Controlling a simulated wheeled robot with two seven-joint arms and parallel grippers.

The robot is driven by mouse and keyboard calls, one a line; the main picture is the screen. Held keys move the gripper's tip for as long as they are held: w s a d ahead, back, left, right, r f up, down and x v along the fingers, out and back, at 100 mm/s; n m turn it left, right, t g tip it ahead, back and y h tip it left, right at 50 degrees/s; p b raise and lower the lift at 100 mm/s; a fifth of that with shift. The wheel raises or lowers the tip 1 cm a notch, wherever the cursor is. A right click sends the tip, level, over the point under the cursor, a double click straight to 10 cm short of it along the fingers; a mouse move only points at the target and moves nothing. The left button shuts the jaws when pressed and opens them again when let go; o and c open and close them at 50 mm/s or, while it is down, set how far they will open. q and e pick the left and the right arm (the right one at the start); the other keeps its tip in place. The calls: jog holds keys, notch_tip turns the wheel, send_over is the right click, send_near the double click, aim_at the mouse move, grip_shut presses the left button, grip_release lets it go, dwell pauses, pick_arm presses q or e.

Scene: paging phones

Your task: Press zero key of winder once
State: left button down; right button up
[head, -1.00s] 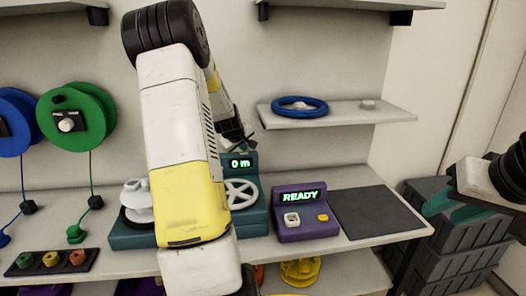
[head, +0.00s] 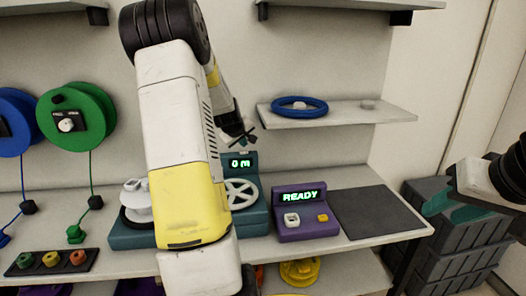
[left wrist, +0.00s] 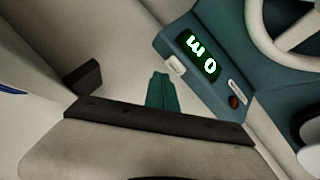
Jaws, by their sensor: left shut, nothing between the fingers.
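The winder is the teal machine (head: 255,221) on the bench, with a lit "0 m" display (head: 241,163), a spoked handwheel (head: 240,194) and a white spool (head: 137,203). In the left wrist view its display (left wrist: 197,55) has a small white key (left wrist: 175,64) on one side and a dark red button (left wrist: 235,101) by a pale label on the other. I cannot read which is zero. My left gripper (head: 246,138) is shut and empty, just above the display housing; its teal fingers (left wrist: 160,91) show in the wrist view. My right gripper (head: 452,207) is at the right; its jaws are unclear.
A purple box (head: 305,228) reading "READY" has a white and a yellow key, beside a dark mat (head: 382,211). A shelf (head: 340,118) with a blue ring (head: 299,105) is right of my left gripper. Green (head: 98,112) and blue reels hang at the left.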

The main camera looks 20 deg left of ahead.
aim_at(243, 152)
pick_arm(q)
jog(key=shift+r, duration=2.5)
